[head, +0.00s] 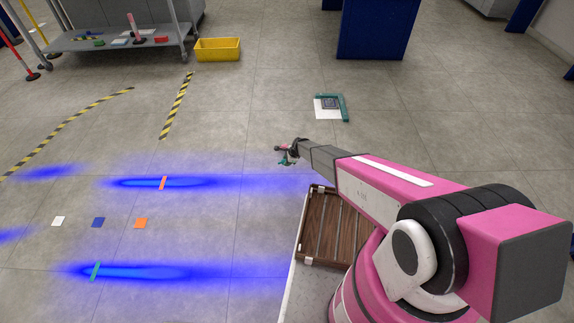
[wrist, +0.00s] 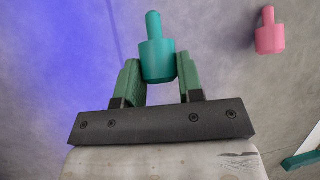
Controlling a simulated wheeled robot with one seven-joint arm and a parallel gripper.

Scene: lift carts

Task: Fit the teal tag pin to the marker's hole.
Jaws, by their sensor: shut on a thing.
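A white plate with a dark square and a teal corner bracket (head: 344,108) lies on the floor beyond the gripper. I cannot tell which thing is the marker, and no hole is visible.
A pink pin (wrist: 269,38) shows at the wrist view's upper right; its support is unclear. A grey cart (head: 110,42), yellow bin (head: 218,50) and blue block (head: 375,30) stand at the back. Much floor is clear.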

